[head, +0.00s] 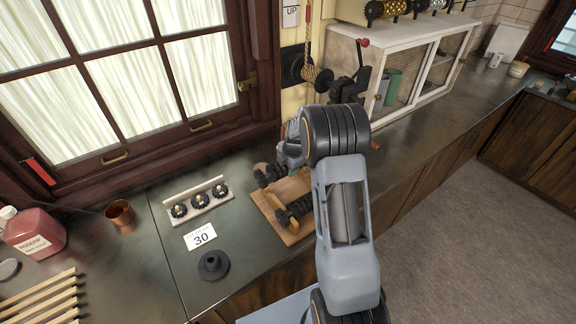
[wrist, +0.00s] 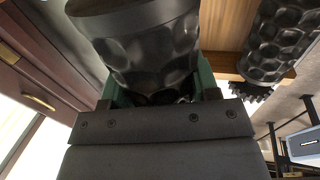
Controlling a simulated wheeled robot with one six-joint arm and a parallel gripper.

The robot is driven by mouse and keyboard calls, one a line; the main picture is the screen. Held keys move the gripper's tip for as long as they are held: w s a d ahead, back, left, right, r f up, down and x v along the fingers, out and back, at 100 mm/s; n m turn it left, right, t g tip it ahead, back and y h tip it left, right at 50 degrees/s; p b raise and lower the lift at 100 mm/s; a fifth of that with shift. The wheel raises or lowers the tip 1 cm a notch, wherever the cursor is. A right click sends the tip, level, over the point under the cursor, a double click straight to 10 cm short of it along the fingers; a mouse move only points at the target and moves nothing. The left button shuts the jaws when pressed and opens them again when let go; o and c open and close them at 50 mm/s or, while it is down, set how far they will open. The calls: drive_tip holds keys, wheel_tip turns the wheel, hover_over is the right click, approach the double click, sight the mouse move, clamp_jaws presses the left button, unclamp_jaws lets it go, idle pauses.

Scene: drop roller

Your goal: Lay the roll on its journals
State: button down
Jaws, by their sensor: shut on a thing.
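The black dimpled roll (wrist: 150,50) is between the green fingers of my gripper (wrist: 157,85) in the wrist view, with its smooth end band towards the top of the picture. My gripper is shut on it. In the head view the held roll (head: 268,176) shows beside the wooden stand (head: 262,200), partly hidden by my arm. A second black dimpled roll (head: 299,209) lies on the stand's near side; it also shows in the wrist view (wrist: 278,42) with a toothed gear at its end. I cannot tell whether the held roll touches its supports.
A rack with round black parts (head: 196,202), a card reading 30 (head: 201,237) and a dark round piece (head: 213,265) are left of the stand. A copper cup (head: 119,213) and red bottle (head: 35,232) stand farther left. A glazed cabinet (head: 415,65) stands behind right.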

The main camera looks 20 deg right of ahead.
drive_tip(key=shift+d+f+b, duration=0.2)
drive_tip(key=shift+f+b, duration=0.1)
drive_tip(key=shift+f, duration=0.65)
drive_tip(key=shift+f+b, duration=0.5)
drive_tip(key=shift+f, duration=1.65)
drive_tip(key=shift+f+b, duration=1.2)
drive_tip(key=shift+b, duration=0.15)
drive_tip(key=shift+f, duration=0.1)
drive_tip(key=c, duration=0.7)
unclamp_jaws()
drive_tip(key=o, duration=0.4)
drive_tip(key=shift+s+f, duration=0.1)
drive_tip(key=shift+s+a+f, duration=0.1)
drive_tip(key=b+v, duration=0.3)
drive_tip(key=v, duration=1.1)
